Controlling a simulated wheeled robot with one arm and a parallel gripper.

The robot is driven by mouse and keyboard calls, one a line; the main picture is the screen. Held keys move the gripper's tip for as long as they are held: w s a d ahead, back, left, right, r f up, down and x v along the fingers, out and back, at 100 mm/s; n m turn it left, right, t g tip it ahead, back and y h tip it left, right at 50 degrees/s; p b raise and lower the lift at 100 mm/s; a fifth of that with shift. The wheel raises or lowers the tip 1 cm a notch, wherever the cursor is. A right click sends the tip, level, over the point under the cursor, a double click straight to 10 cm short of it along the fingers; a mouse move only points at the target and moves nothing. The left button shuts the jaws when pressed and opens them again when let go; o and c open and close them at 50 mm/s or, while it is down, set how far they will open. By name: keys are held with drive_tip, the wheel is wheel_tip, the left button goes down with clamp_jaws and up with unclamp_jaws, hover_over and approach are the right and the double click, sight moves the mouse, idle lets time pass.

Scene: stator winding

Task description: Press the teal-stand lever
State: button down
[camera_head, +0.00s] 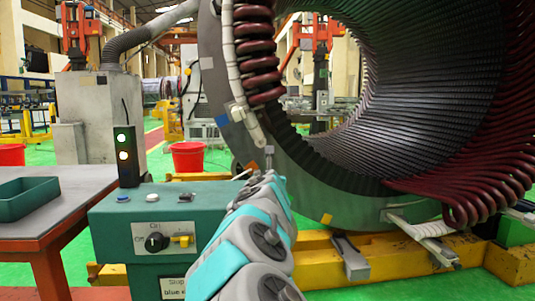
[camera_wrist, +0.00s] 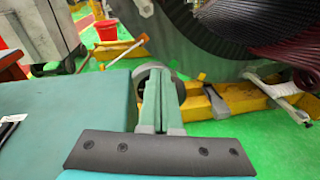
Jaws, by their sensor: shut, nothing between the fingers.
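The teal stand (camera_head: 112,226) is left of my arm in the head view. Its teal top (camera_wrist: 75,110) fills the left of the wrist view. Its front has a black knob (camera_head: 156,242) with a yellow handle (camera_head: 184,240) lying level to the right. My gripper (camera_wrist: 160,80) is shut and empty, just right of the stand's edge, apart from the rod. In the head view my arm hides the stand's right part.
A table (camera_head: 85,190) with a green tray (camera_head: 28,199) is at the left.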

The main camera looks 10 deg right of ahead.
drive_tip(key=s+a+r+p, duration=0.1)
drive_tip(key=s+a+r, duration=0.1)
drive_tip(key=s+r, duration=0.4)
drive_tip(key=shift+s+r, duration=0.25)
drive_tip(key=shift+r, duration=1.25)
drive_tip(key=shift+a, duration=0.1)
